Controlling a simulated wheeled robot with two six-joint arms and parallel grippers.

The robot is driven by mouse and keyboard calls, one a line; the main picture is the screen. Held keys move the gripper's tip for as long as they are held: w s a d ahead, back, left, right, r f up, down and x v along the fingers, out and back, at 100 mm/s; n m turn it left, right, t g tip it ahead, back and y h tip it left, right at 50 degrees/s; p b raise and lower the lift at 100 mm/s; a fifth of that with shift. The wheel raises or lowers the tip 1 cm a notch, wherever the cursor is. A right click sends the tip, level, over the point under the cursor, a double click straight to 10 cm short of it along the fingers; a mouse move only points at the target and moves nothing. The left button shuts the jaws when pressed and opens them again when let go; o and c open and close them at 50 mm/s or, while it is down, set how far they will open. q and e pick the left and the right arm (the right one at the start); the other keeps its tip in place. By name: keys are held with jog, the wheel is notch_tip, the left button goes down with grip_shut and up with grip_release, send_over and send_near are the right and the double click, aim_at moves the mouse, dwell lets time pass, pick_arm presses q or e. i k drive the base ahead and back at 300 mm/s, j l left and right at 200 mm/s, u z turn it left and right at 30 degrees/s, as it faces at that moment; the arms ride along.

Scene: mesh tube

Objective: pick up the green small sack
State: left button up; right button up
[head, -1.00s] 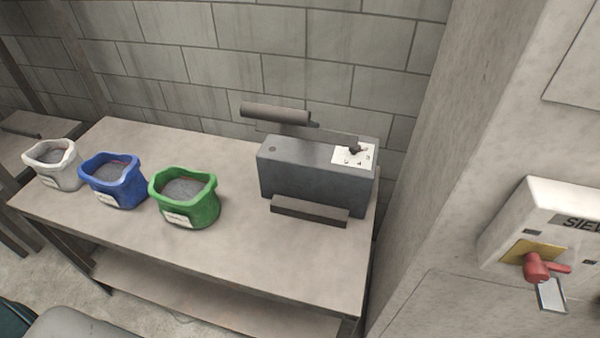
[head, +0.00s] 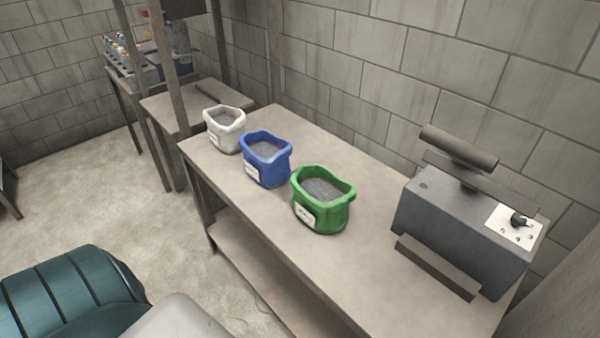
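The green small sack (head: 322,203) stands upright and open on the table (head: 375,255), filled with grey material, with a white label on its front. It is the rightmost and nearest of three sacks in a row. Just left of it stands a blue sack (head: 266,162), and beyond that a white sack (head: 225,131). Neither of my grippers is in view.
A grey sealing machine (head: 460,230) with a roller handle stands at the right end of the table. A lower shelf (head: 262,275) runs beneath. A block wall (head: 420,70) rises behind. More benches stand at the far left.

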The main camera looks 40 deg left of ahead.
aim_at(321, 199)
jog(key=u, duration=1)
